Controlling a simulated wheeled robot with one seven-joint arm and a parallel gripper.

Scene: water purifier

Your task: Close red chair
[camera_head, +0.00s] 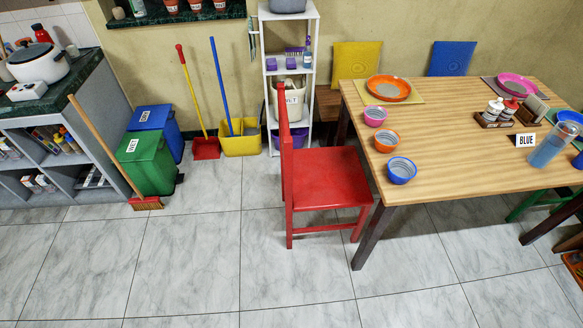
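A red chair (328,179) stands upright at the left end of a wooden dining table (462,160). Its backrest is on the left, away from the table. The front right of its seat comes up to the table's near left leg, and I cannot tell whether they touch. My gripper is not in view.
Bare tiled floor (190,265) lies in front and to the left. A white shelf (264,75) stands behind the chair.

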